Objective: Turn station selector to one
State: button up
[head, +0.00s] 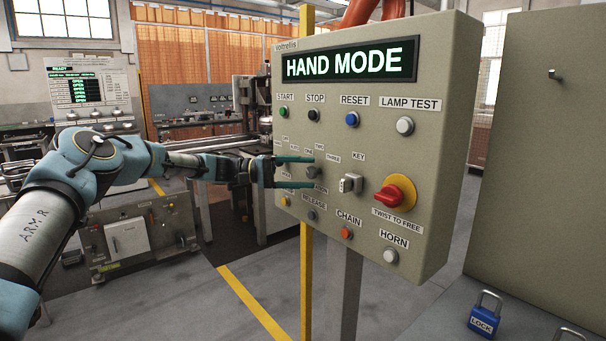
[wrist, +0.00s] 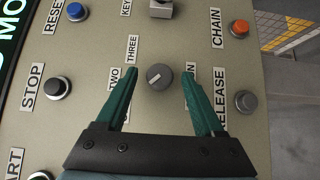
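The station selector (head: 313,172) is a small round dark grey knob on the beige control panel (head: 455,150), with position labels around it including ONE, TWO and THREE. In the wrist view the selector (wrist: 159,77) carries a pale pointer line; I cannot tell for certain which label it points at. My gripper (head: 312,171) has its green fingers apart, one above and one below the knob in the head view. In the wrist view my gripper (wrist: 159,73) has a fingertip on each side of the knob, with visible gaps and no contact.
A grey key switch (head: 351,184) and a red-and-yellow twist knob (head: 397,193) stick out right of the selector. The RELEASE button (wrist: 245,101) is close to one finger. The panel display (head: 350,64) reads HAND MODE. A blue padlock (head: 485,315) is at lower right.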

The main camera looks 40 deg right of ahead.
jog(key=b+v, duration=0.3)
jog(key=v, duration=0.7)
jog(key=shift+w+a, duration=0.25)
jog(key=shift+w, duration=0.05)
jog(key=s+a+f+n+t+y, duration=0.1)
jog(key=a+f+t+y, duration=0.2)
jog(key=a, duration=0.4)
jog(key=s+a+f+n+t+y+p, duration=0.1)
jog(key=a+f+n+t+y, duration=0.15)
jog(key=a+f, duration=0.35)
jog(key=s+a+f+n+t+y, duration=0.1)
jog(key=a+f+t+y, duration=0.2)
jog(key=a, duration=0.5)
jog(key=s+a+n+t+y, duration=0.1)
jog(key=s+a+n+t, duration=0.1)
jog(key=a, duration=1.3)
jog(key=s+a+n+t+y+p, duration=0.1)
jog(key=s+a+t, duration=0.3)
jog(key=a, duration=1.2)
jog(key=s+n+y, duration=0.1)
jog(key=s, duration=0.2)
jog(key=shift+f, duration=0.15)
